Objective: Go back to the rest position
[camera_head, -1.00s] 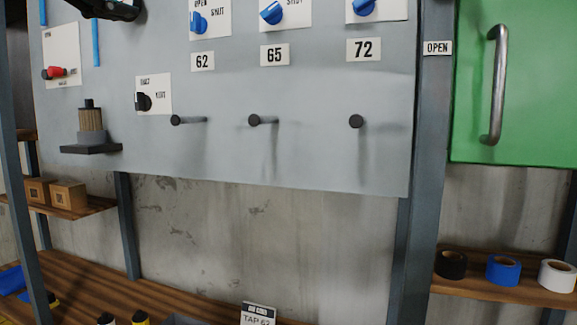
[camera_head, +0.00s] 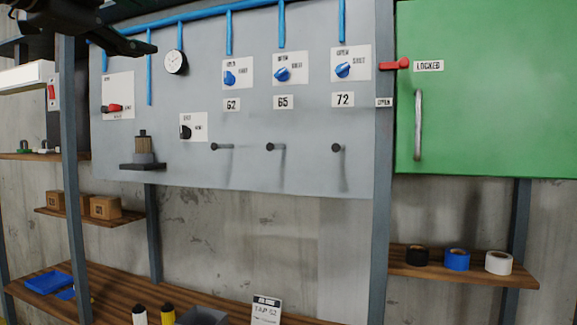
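My gripper (camera_head: 135,46) shows as a dark shape at the upper left, in front of the grey panel (camera_head: 270,175). Its fingers are dark and seen from the side, so I cannot tell whether they are open or shut. Nothing visible hangs from it. It appears apart from the panel, with no contact visible.
The panel carries blue knobs (camera_head: 284,74), black pegs (camera_head: 271,147), a red-handled valve (camera_head: 114,108) and a gauge (camera_head: 175,62). A green door (camera_head: 490,110) is at right, its red latch (camera_head: 394,64) beside "LOCKED". Below are a wooden bench (camera_head: 110,290) and tape rolls (camera_head: 457,259).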

